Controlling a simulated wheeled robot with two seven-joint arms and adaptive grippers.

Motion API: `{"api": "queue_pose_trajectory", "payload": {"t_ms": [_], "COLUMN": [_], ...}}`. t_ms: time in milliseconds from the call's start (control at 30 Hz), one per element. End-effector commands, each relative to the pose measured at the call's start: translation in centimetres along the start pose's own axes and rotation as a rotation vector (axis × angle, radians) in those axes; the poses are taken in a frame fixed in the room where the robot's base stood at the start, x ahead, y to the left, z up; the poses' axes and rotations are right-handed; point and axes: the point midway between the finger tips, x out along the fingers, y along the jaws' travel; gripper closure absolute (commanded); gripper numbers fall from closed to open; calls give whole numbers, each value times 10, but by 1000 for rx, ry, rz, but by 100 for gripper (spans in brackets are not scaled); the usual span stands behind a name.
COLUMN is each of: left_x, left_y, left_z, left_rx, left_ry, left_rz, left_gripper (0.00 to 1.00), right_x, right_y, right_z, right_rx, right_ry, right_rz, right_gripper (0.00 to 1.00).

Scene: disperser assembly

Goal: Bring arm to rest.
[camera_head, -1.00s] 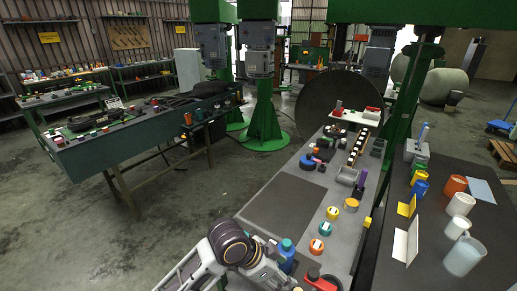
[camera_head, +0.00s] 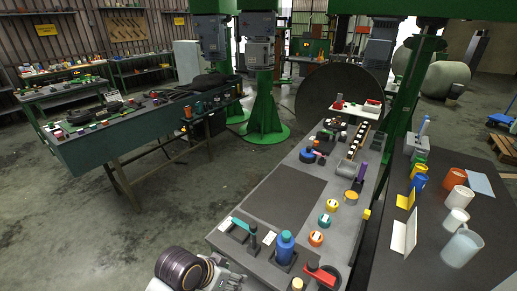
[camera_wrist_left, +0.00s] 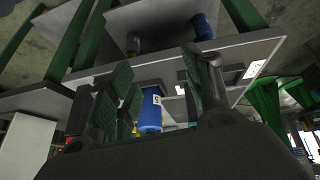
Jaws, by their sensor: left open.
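My left arm (camera_head: 182,268) shows at the bottom left of the head view, with dark rings and pale links. It is beside the front left corner of the grey workbench (camera_head: 228,228). In the left wrist view my left gripper (camera_wrist_left: 162,88) has its two dark fingers spread wide apart, with nothing held between them. A blue cylinder with a white label (camera_wrist_left: 151,110) shows beyond the fingers, apart from them. The fingertips cannot be made out in the head view. My right gripper is not in view.
A blue bottle (camera_head: 285,247), a red-handled tool (camera_head: 320,274) and coloured round parts stand on the workbench, around a bare dark mat (camera_head: 285,195). A darker table (camera_head: 425,255) with cups (camera_head: 456,218) is at right. Open floor (camera_head: 120,235) lies left.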

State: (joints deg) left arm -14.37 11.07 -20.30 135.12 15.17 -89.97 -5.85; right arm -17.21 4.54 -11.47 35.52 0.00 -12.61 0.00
Motion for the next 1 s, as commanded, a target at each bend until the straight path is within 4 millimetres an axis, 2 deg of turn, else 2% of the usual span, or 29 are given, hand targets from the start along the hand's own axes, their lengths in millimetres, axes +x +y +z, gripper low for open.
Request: {"api": "queue_pose_trajectory", "payload": {"t_ms": [400, 933, 1000], "left_x": [-14, -32, -25], "left_y": [-51, -80, -82], "left_z": [81, 138, 140], "left_rx": [-231, -356, -356], "left_ry": [-98, -174, -177], "left_rz": [-170, -293, -293], "left_gripper": [50, 50, 50], "right_x": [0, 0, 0], "right_y": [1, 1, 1], "right_z": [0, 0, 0], "right_rx": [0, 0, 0], "right_ry": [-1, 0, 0], "right_rz": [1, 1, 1], "right_gripper": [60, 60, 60]}}
